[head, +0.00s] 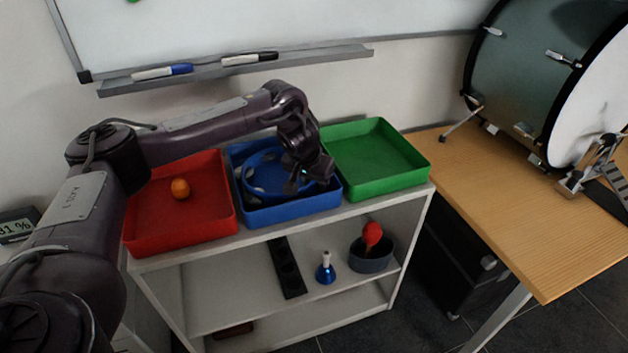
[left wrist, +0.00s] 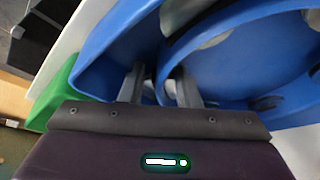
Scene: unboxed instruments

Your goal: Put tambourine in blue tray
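The blue tambourine (head: 262,159), a ring with pale jingles, is inside the blue tray (head: 292,208) in the middle of the shelf top. It looks slightly tilted; its right part is hidden behind my gripper. My left gripper (head: 294,186) reaches down over the tray's right half. In the left wrist view, the fingers (left wrist: 160,90) are apart, with the tambourine's rim (left wrist: 255,82) passing between them and a gap visible. The tray wall (left wrist: 108,62) shows to the left. My right gripper is in neither view.
A red tray (head: 182,236) holding an orange ball-like thing (head: 180,188) stands left, and an empty green tray (head: 375,155) right. Below are a blue bell (head: 325,270) and a bowl (head: 371,258) with a red maraca. A wooden table (head: 510,220) with a drum stands right.

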